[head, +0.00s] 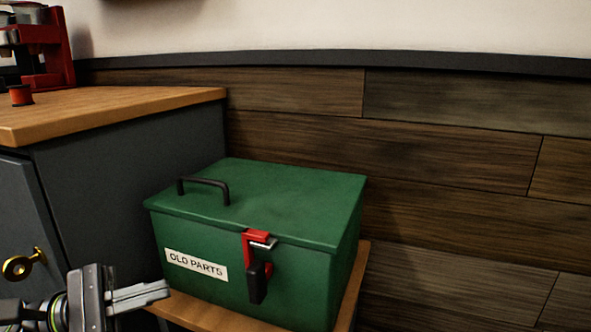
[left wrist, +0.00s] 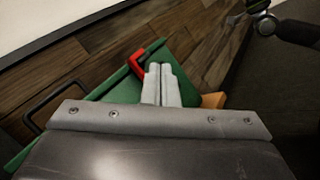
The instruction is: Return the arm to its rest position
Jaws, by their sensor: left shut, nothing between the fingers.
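My left gripper (head: 140,294) is at the lower left of the head view, in front of the green box (head: 285,200) labelled "OLD PARTS". Its fingers are shut with nothing between them. In the left wrist view the shut fingers (left wrist: 161,80) point toward the green box (left wrist: 125,90) and its red latch (left wrist: 138,62). In the head view the fingers are left of the red and black latch (head: 257,265). The box lid is down. My right gripper is not clearly seen in either view.
The box stands on a low wooden surface (head: 190,312). A grey cabinet (head: 130,150) with a wooden top (head: 120,105) and a brass knob (head: 18,267) is at the left. A red machine (head: 55,55) stands on it. A wood-panelled wall (head: 450,140) is behind.

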